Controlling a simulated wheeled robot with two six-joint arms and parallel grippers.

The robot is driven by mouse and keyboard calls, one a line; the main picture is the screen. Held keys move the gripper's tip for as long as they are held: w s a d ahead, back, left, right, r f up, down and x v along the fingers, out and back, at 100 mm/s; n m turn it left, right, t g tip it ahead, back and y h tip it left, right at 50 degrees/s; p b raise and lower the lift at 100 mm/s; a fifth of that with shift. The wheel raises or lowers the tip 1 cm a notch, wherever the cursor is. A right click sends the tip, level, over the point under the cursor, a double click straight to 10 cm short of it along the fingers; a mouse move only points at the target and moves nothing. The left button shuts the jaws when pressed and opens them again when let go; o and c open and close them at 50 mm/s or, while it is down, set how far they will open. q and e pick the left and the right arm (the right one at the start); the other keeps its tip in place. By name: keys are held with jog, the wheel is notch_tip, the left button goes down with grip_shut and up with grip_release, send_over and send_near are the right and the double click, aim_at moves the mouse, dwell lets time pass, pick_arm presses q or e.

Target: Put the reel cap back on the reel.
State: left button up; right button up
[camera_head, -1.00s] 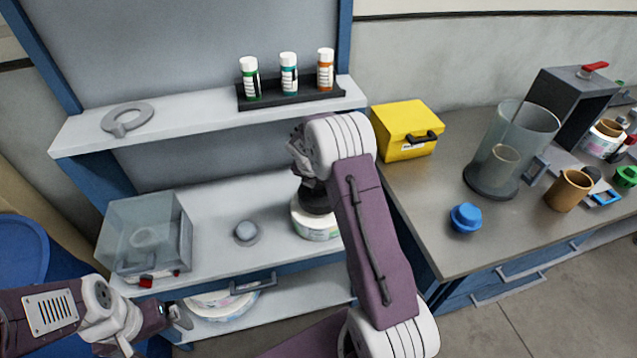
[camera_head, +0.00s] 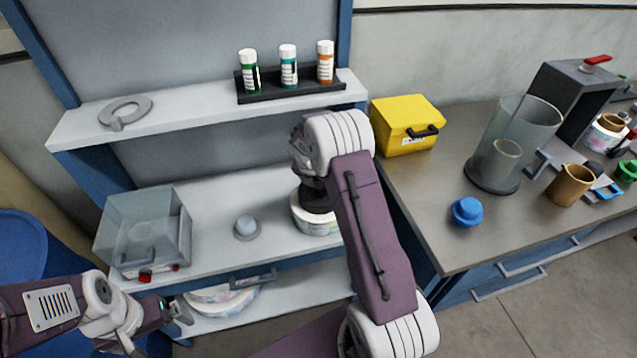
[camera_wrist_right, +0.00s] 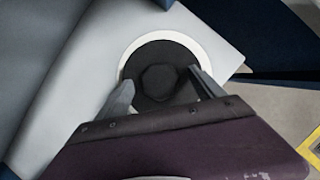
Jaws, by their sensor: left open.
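The reel (camera_head: 316,226) is a white ring with a coloured label, lying on the middle shelf; it also shows in the right wrist view (camera_wrist_right: 131,49). A dark round piece with a raised knob, which looks like the reel cap (camera_head: 318,201), sits in or just over its centre. In the right wrist view the cap (camera_wrist_right: 160,55) is inside the white ring. My right gripper (camera_wrist_right: 160,78) is above it, its fingers apart on either side of the knob with gaps visible. My arm partly hides the reel in the head view. My left gripper (camera_head: 184,313) is open and empty, below the shelf's front edge.
A clear box (camera_head: 145,230) and a grey knobbed disc (camera_head: 246,229) stand left of the reel. The right counter holds a yellow box (camera_head: 404,126), blue cap (camera_head: 467,211) and clear jug (camera_head: 519,140).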

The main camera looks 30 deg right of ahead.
jog(key=p+v, duration=0.1)
jog(key=v, duration=0.8)
dwell(0.5)
